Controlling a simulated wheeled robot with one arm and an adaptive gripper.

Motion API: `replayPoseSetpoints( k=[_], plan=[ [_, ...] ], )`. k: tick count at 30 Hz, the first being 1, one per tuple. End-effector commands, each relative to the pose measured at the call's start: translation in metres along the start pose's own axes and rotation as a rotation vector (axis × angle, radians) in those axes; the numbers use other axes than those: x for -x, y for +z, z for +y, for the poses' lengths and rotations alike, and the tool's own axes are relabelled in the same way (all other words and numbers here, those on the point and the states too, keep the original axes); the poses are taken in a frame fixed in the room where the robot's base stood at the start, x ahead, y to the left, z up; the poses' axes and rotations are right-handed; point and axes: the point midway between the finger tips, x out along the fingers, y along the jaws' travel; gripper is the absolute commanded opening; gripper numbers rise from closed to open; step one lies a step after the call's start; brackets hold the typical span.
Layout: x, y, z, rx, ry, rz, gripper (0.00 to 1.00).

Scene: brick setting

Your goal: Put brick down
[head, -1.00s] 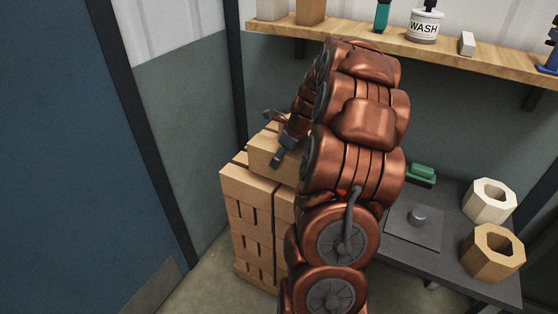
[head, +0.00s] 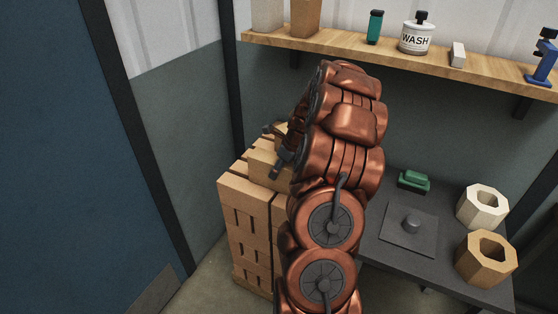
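A tan brick (head: 261,164) lies on top of a stack of tan bricks (head: 248,205), left of my arm in the head view. My gripper (head: 273,150) is at this brick, with one dark finger by its far edge and the other in front of its near side. My arm hides the right part of the brick and of the stack. I cannot tell whether the fingers press on the brick or stand slightly apart from it.
A dark table (head: 385,249) at the right holds two hollow octagonal blocks (head: 484,204), a green item (head: 413,181) and a flat plate with a knob (head: 408,226). A wooden shelf (head: 375,54) with bottles runs above. A blue door (head: 70,170) is at the left.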

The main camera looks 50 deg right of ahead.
Motion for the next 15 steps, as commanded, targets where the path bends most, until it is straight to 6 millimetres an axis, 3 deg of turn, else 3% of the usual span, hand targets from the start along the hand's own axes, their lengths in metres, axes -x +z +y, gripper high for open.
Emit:
replayPoseSetpoints(
  k=[10,11,15],
  plan=[
    [-0.0003,0.0004,-0.0015,0.0,-0.005,-0.003,0.0],
    [-0.0012,-0.0002,-0.0014,0.001,-0.005,-0.002,0.67],
    [-0.0011,-0.0001,-0.0014,0.0,-0.004,-0.002,0.82]
  ],
)
